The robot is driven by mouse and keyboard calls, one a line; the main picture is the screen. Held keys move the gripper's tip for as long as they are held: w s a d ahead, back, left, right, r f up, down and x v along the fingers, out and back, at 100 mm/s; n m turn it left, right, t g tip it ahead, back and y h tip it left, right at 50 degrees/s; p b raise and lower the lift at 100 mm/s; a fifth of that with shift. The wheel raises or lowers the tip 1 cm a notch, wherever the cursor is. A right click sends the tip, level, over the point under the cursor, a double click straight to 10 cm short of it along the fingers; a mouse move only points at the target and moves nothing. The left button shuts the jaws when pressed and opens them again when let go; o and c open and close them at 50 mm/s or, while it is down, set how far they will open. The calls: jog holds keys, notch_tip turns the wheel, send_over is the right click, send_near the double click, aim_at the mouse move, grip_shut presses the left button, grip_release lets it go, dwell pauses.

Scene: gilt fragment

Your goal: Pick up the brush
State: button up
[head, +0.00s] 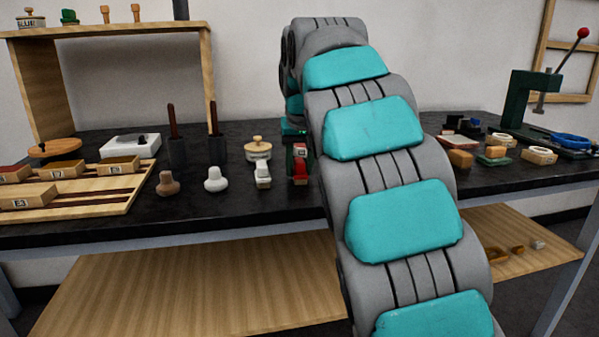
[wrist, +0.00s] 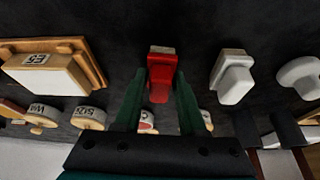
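A small red block-like piece (head: 300,166) with a pale end stands on the dark bench top, partly hidden by my arm. It also shows in the wrist view (wrist: 161,80), between my fingers. I cannot tell for certain that it is the brush. My gripper (wrist: 160,76) is open, with one dark green finger on each side of the red piece. Narrow gaps seem to show between the fingers and its sides. In the head view my gripper (head: 293,135) is mostly hidden behind my arm.
A white piece of similar shape (head: 263,175) stands just left of the red one. White (head: 215,180) and brown (head: 168,184) knobs stand farther left. A lidded round pot (head: 258,149) is behind. A green press (head: 530,100) and small blocks stand on the right.

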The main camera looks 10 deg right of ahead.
aim_at(299, 158)
grip_shut()
jog(key=shift+r, duration=0.25)
jog(key=shift+r, duration=1.5)
jog(key=s+d+r+b, duration=0.1)
jog(key=s+b, duration=0.1)
jog(key=s, duration=1.4)
jog(key=shift+d+r+b, duration=0.25)
jog(key=shift+d+b, duration=0.05)
jog(key=shift+b, duration=0.1)
grip_release()
grip_shut()
